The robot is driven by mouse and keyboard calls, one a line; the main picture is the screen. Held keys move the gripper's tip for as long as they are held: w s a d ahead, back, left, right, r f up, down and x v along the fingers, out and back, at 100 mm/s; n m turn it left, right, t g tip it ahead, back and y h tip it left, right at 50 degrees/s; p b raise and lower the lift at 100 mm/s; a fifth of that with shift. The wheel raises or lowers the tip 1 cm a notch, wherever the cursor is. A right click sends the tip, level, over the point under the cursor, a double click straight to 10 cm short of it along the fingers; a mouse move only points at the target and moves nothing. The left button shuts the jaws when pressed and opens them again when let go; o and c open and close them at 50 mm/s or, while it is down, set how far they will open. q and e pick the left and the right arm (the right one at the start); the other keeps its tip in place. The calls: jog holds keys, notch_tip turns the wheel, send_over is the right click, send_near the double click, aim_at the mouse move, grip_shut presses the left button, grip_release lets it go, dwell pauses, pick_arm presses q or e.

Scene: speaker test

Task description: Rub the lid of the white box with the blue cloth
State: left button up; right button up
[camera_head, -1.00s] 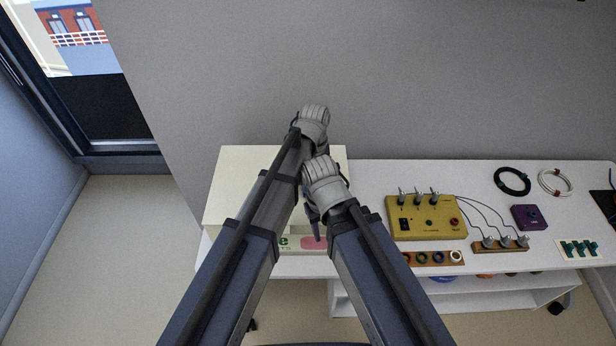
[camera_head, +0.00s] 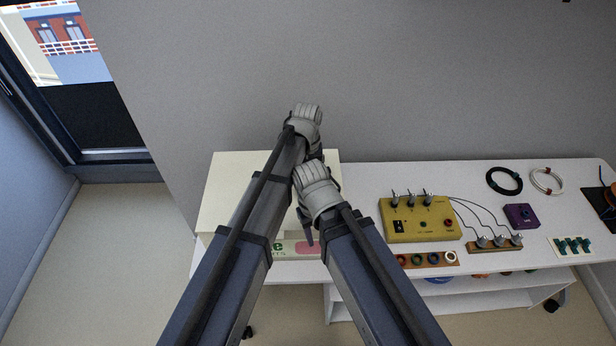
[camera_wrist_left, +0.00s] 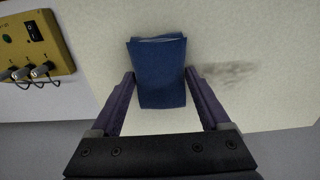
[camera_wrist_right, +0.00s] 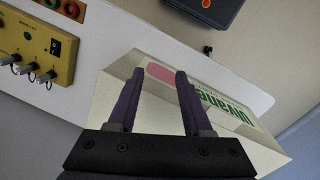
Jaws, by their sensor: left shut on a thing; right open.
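The white box (camera_head: 225,190) stands on the left part of the white bench, with arms covering its right half. In the left wrist view my left gripper (camera_wrist_left: 160,76) is shut on the folded blue cloth (camera_wrist_left: 159,92), over the box's cream lid (camera_wrist_left: 225,35). A grey smudge (camera_wrist_left: 230,73) lies on the lid, right of the cloth. Whether the cloth presses on the lid is unclear. In the head view the cloth is hidden. My right gripper (camera_wrist_right: 160,75) is open and empty, near the box's side with green lettering (camera_wrist_right: 225,108) and a pink patch.
Right of the box on the bench (camera_head: 465,175) are a yellow control box (camera_head: 420,219), a strip of coloured rings (camera_head: 427,259), a wired wooden strip (camera_head: 495,244), a purple box (camera_head: 521,215) and cable coils (camera_head: 504,181). A grey wall stands behind. My two forearms are close together.

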pick_arm(q)
jog(key=shift+a, duration=1.45)
jog(key=shift+a, duration=0.1)
jog(key=shift+a+f, duration=0.1)
jog(key=shift+a, duration=1.65)
jog(key=shift+w+a, duration=0.1)
jog(key=shift+a, duration=1.7)
jog(key=shift+a, duration=1.7)
jog(key=shift+w+a, duration=0.1)
